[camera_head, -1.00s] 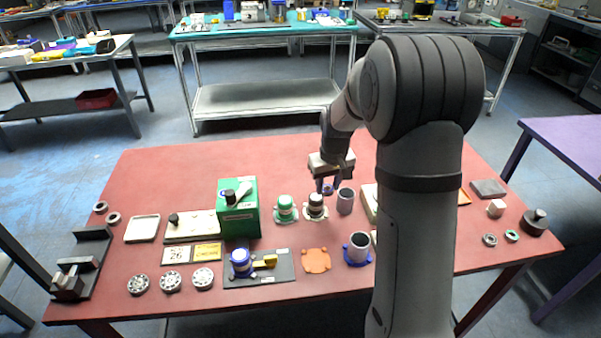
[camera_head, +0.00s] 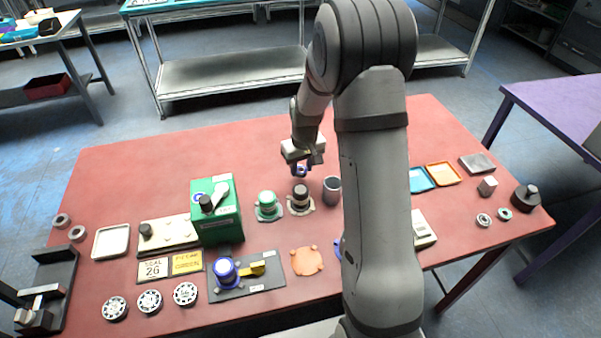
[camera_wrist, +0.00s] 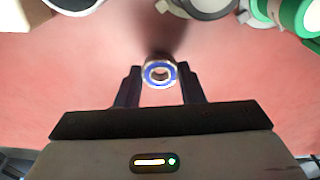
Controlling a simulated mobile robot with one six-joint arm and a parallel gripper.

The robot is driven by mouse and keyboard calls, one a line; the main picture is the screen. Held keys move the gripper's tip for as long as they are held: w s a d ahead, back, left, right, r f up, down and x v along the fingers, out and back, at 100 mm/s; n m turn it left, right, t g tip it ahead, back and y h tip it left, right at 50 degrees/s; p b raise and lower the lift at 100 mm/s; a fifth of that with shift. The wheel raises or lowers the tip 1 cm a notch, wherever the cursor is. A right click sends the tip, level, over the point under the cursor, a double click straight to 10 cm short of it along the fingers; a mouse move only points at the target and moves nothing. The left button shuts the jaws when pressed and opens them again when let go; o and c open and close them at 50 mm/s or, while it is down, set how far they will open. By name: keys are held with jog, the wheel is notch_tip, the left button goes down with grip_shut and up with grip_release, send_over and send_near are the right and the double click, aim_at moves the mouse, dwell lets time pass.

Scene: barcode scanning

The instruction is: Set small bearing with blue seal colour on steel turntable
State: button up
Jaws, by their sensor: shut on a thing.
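A small steel bearing with a blue seal ring (camera_wrist: 159,72) is gripped between the fingertips of my gripper (camera_wrist: 160,78) in the wrist view. In the head view my gripper (camera_head: 300,168) holds it above the red table, behind the round housings. The bearing (camera_head: 300,171) shows there as a small blue ring. It is off the table, with a shadow beyond it in the wrist view. I cannot pick out the steel turntable with certainty; my arm hides part of the table.
A green housing (camera_head: 267,206), a dark-topped housing (camera_head: 300,198) and a grey cup (camera_head: 332,190) stand in front of my gripper. A tall green box (camera_head: 216,222) is left. Bearings with grey (camera_head: 483,220) and green (camera_head: 505,214) seals lie right. The back middle of the table is clear.

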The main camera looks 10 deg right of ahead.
aim_at(302, 171)
jog(key=shift+f, duration=1.6)
jog(key=o, duration=1)
